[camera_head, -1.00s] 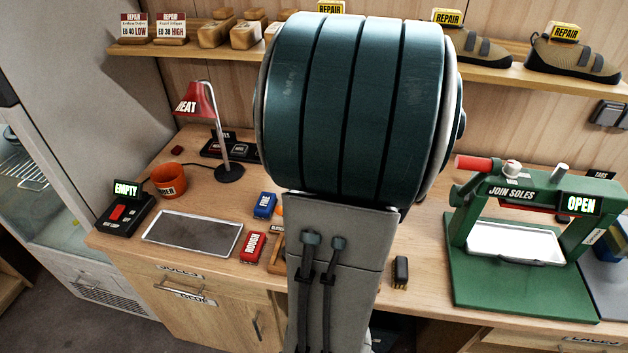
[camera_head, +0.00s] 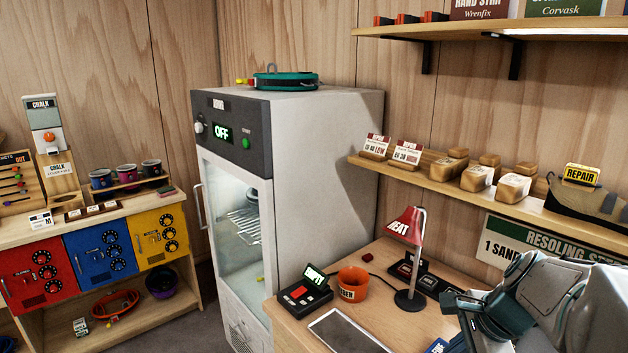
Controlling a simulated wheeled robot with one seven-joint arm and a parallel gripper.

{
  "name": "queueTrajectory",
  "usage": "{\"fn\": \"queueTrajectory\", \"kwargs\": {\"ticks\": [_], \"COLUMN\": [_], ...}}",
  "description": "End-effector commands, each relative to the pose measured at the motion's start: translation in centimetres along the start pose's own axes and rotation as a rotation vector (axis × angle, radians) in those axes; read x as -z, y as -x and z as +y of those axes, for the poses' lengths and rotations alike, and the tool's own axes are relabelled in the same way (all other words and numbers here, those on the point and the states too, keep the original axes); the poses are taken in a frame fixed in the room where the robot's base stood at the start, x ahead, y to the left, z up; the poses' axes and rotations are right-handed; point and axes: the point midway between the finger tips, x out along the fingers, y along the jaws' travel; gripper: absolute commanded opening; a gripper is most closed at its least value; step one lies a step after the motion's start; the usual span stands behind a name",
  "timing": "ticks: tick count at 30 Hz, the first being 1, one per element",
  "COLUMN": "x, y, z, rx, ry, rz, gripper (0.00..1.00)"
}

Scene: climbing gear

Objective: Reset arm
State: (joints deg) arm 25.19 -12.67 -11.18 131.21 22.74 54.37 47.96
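My arm (camera_head: 545,300) shows at the lower right of the head view, folded over the right part of the workbench (camera_head: 290,318). It appears as teal and grey links. I cannot make out the fingertips, so whether my gripper is open or holds anything is hidden. The arm's near end covers part of the bench and the blue block (camera_head: 437,346) is only partly visible beside it.
On the bench are a red heat lamp (camera_head: 404,226), an orange pot (camera_head: 353,283), a black device (camera_head: 304,293) and a grey tray (camera_head: 347,332). A white cabinet (camera_head: 325,150) reading OFF stands left. A shelf (camera_head: 440,187) overhangs the bench. Coloured lockers (camera_head: 95,255) stand far left.

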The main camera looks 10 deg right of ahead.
Motion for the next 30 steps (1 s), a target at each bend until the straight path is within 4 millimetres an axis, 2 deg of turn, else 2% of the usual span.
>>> {"fn": "queueTrajectory", "kwargs": {"ticks": [1,3,6,9,12,15,18,30], "x": [-2.5,-5.3,-8.5,-10.6,-11.8,-12.4,-12.6,-12.6], "y": [-0.1,-0.3,-0.4,-0.4,-0.4,-0.3,-0.3,-0.3], "z": [0.7,1.8,3.6,5.3,6.4,7.1,7.3,7.3], "rx": [-0.017,-0.045,-0.081,-0.111,-0.134,-0.148,-0.157,-0.157], "ry": [0.211,0.512,0.923,1.266,1.515,1.661,1.719,1.72], "rz": [0.013,0.036,0.073,0.109,0.14,0.16,0.169,0.168], "gripper": [0.0,0.0,0.0,0.0,0.0,0.0,0.0,0.0]}}
